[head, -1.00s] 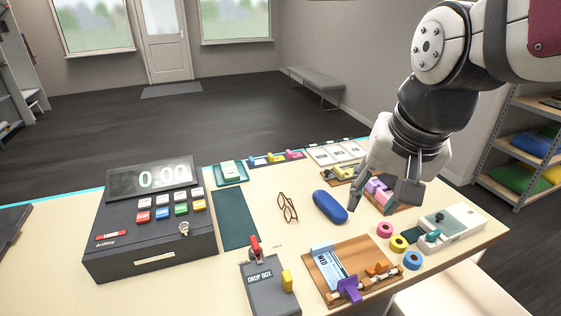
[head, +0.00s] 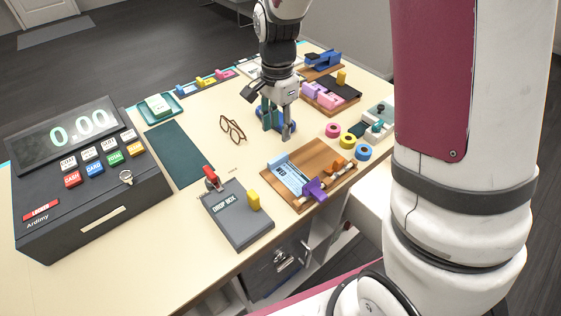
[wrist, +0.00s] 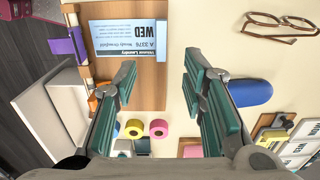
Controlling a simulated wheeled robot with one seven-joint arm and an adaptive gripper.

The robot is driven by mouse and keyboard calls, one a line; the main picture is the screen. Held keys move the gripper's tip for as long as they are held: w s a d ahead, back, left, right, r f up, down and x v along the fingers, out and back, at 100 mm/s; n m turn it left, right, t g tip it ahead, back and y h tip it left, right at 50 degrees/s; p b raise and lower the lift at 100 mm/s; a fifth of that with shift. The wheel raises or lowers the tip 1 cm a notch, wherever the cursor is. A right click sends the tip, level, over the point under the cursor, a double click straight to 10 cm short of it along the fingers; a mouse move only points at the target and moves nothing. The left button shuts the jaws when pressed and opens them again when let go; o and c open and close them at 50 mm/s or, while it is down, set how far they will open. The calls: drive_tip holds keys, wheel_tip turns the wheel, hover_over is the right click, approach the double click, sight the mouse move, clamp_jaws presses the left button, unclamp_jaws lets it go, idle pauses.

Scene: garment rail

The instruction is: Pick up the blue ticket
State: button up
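The light blue ticket (head: 292,179), printed with WED, lies on the wooden tray (head: 313,160) at the front of the counter. In the wrist view the ticket (wrist: 120,39) is at the upper left, ahead of the fingers and to their left. My gripper (head: 277,132) points down over the counter, behind the tray and apart from the ticket. Its green-padded fingers show wide open and empty in the wrist view (wrist: 161,82). A purple clip (head: 314,189) stands at the tray's front, close beside the ticket.
A blue case (head: 291,126) is partly hidden behind my fingers. Glasses (head: 232,129) lie left of it. A drop box (head: 238,222) stands left of the tray, with a cash register (head: 85,190) farther left. Tape rolls (head: 347,141) sit right of the tray.

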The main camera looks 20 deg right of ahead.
sight(278, 158)
wheel_tip(278, 158, down, 11)
drive_tip(key=shift+w+p, duration=0.1)
drive_tip(key=shift+p, duration=0.55)
drive_tip(key=c, duration=0.8)
